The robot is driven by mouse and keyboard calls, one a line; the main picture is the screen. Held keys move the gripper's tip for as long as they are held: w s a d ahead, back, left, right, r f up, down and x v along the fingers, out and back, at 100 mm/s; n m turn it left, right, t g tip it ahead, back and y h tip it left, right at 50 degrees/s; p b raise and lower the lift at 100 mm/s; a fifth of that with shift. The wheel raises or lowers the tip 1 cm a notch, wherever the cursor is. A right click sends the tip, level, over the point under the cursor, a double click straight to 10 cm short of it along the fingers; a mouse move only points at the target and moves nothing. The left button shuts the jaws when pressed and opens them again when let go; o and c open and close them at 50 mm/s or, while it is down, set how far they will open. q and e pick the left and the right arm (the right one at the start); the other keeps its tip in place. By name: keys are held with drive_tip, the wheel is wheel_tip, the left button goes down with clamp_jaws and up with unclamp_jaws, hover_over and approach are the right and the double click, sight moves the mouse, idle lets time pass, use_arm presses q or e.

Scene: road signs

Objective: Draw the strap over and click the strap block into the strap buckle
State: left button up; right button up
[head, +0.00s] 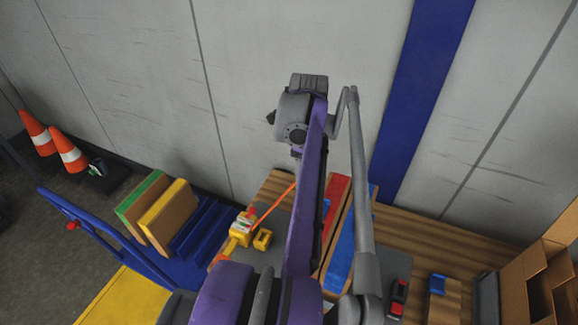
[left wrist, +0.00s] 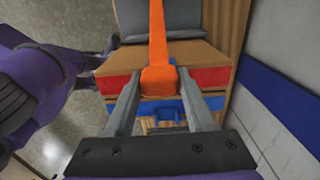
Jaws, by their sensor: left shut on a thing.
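An orange strap (head: 272,207) runs from a yellow fitting (head: 240,230) at the left and passes behind my purple arm. In the left wrist view the strap (left wrist: 157,35) ends in an orange strap block (left wrist: 158,82). My left gripper (left wrist: 160,88) is shut on the block, one finger on each side. The head view hides this gripper behind the arm. A black fitting with a red top (head: 398,291) and a blue piece on a wooden block (head: 437,284) stand at the right. I cannot tell for sure which is the strap buckle. My right gripper is not seen.
Boards with red (head: 336,200) and blue (head: 343,255) faces lie under the arm. A blue trolley (head: 110,232) holds green- and yellow-edged boards at the left. Open cardboard boxes (head: 548,290) stand at the right. A grey wall (head: 250,80) rises behind.

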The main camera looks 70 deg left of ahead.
use_arm(q)
drive_tip(key=w+d, duration=2.4)
drive_tip(key=w, duration=0.4)
drive_tip(key=f+b, duration=0.6)
drive_tip(key=f, duration=0.5)
drive_tip(key=f+b, duration=0.7)
drive_tip(key=f, duration=0.5)
drive_tip(key=f+b, duration=0.6)
drive_tip(key=f, duration=0.5)
drive_tip(key=shift+s+a+f, duration=0.3)
drive_tip(key=shift+a, duration=0.05)
drive_tip(key=shift+f+b, duration=0.6)
drive_tip(key=shift+f, duration=0.45)
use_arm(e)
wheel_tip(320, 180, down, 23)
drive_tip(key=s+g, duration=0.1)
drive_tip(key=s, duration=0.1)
use_arm(q)
drive_tip(key=shift+f, duration=0.6)
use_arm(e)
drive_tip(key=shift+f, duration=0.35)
use_arm(q)
drive_tip(key=o, duration=1.1)
drive_tip(key=shift+o, duration=0.2)
